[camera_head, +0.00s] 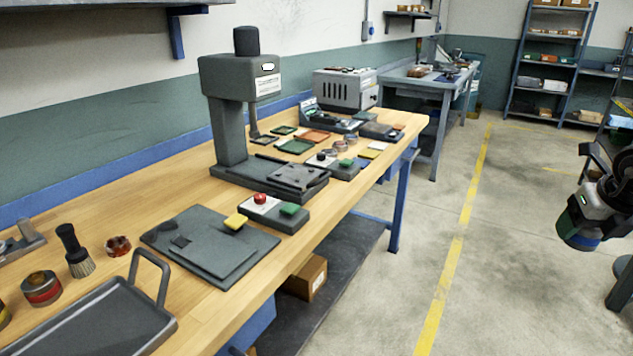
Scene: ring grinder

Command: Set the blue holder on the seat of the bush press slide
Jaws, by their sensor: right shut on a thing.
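My right gripper (590,222) is at the right edge, over the floor, well away from the bench. It is shut on a blue thing (584,239), which I take for the blue holder; only a little blue shows, and the gripper hides the rest. The dark grey bush press (228,130) stands on the wooden bench. Its slide (297,175) lies at the press's foot, toward the bench's front edge. The seat is too small to make out clearly, but nothing blue is on the slide. My left gripper is out of view.
In front of the press are a control box with a red button (260,199) and a dark plate (205,248). A handled tray (95,325) and a brush (75,250) are at near left. Beyond the press stands a grey machine (345,88). The floor aisle (440,230) is clear.

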